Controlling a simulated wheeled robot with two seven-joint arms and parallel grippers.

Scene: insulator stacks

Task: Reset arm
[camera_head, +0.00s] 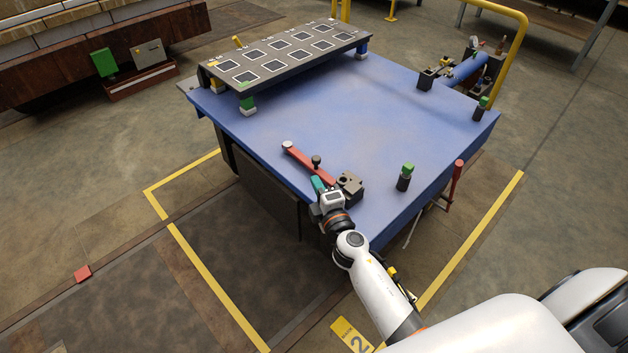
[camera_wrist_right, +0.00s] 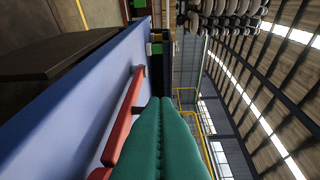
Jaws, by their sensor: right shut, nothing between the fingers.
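My right gripper (camera_head: 318,186) is over the near edge of the blue table (camera_head: 365,115) in the head view. Its teal fingers (camera_wrist_right: 160,145) are shut with nothing between them and fill the lower middle of the right wrist view. My right arm (camera_head: 375,285) reaches in from the bottom right. My left gripper is not in view.
A dark rack with square-marked slots (camera_head: 285,55) stands at the table's far side. A grey block (camera_head: 350,186) sits close to the right of my gripper. Green-topped posts (camera_head: 405,177) stand near the right edge. The table's middle is clear. A yellow rail (camera_head: 510,50) rises behind.

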